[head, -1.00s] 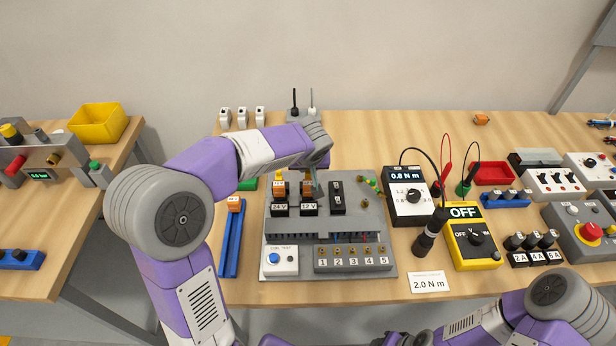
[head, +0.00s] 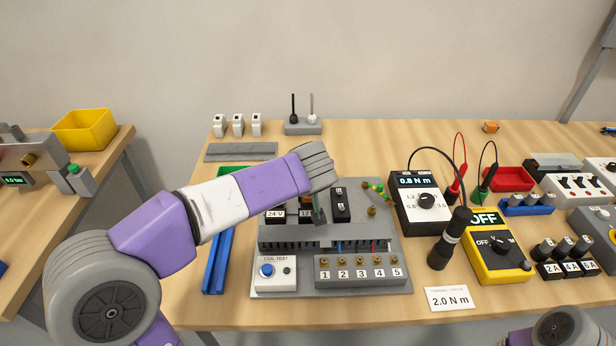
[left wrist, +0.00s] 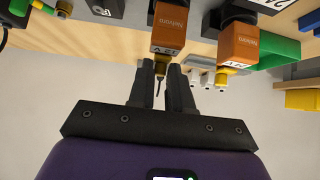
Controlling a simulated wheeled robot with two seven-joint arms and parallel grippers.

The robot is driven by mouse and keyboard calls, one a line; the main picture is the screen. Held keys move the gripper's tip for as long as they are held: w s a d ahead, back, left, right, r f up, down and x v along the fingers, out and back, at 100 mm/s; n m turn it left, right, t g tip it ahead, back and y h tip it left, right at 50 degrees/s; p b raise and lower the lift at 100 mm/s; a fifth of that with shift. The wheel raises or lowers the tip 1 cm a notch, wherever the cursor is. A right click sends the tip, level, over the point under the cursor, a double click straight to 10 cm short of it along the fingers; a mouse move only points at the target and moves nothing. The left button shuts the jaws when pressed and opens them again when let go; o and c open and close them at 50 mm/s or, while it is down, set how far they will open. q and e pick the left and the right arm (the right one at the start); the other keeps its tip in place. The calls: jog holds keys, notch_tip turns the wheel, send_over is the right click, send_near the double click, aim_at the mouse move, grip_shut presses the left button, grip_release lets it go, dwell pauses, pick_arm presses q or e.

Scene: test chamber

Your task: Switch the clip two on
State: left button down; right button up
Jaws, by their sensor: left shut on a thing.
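The grey relay panel (head: 384,240) lies on the bench in the head view. In the head view my left gripper (head: 318,215) hides most of that relay. The orange 24 V relay (left wrist: 238,45) stands beside it. A black relay (head: 341,205) stands to the right. My right gripper is out of view.
Numbered terminals (head: 360,273) and a coil test box (head: 277,271) are at the panel's front. A torque driver (head: 447,240), a 0.8 N m meter (head: 415,187) and a yellow meter (head: 500,262) stand to the right. A blue rail (head: 217,262) lies left.

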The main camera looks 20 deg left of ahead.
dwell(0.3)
pick_arm(q)
jog(key=c, duration=1.1)
grip_release()
jog(key=shift+p+v, duration=1)
jog(key=shift+v, duration=2.85)
jog(key=shift+f, duration=0.1)
